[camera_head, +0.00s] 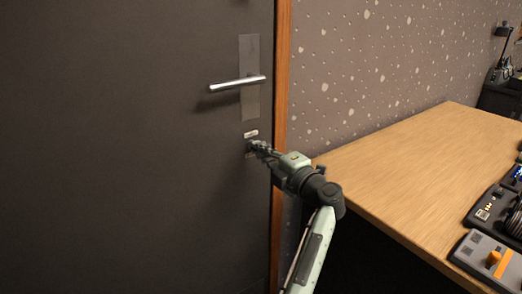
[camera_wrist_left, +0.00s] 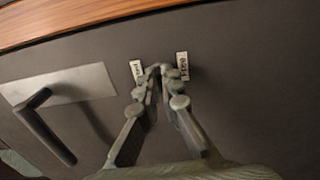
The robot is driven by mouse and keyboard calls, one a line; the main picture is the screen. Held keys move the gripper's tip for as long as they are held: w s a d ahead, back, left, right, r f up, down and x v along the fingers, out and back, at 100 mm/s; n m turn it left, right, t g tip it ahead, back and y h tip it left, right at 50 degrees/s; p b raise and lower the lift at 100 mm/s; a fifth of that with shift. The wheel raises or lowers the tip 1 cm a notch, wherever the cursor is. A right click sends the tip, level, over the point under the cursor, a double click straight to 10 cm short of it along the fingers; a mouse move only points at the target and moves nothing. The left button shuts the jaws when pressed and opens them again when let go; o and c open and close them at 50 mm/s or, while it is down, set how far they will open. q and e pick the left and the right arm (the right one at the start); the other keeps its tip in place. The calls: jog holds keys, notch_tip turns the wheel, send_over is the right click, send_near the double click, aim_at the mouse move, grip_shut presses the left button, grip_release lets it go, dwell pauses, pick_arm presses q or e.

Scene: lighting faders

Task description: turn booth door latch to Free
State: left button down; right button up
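The dark booth door (camera_head: 120,120) fills the left of the head view. Its latch sits below the lever handle, between two small white labels; the upper label (camera_head: 251,134) shows in the head view. Both labels show in the left wrist view, one left (camera_wrist_left: 137,69) and one right (camera_wrist_left: 182,64) of the fingertips. My left gripper (camera_head: 254,148) is at the latch, and its fingertips (camera_wrist_left: 160,72) come close together around the latch's place. The fingers hide most of the latch, so its turned position is not clear. My right gripper is not in view.
A silver lever handle (camera_head: 238,83) on a plate (camera_head: 250,105) is just above the latch. A wooden door frame (camera_head: 281,60) runs beside it. A wooden desk (camera_head: 420,155) with control consoles (camera_head: 490,258) stands at the right, near my left arm.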

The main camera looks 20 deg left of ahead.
pick_arm(q)
jog(key=shift+m, duration=0.3)
jog(key=c, duration=1.7)
grip_release()
jog(key=v, duration=0.7)
jog(key=shift+s+d, duration=0.15)
jog(key=shift+d, duration=0.05)
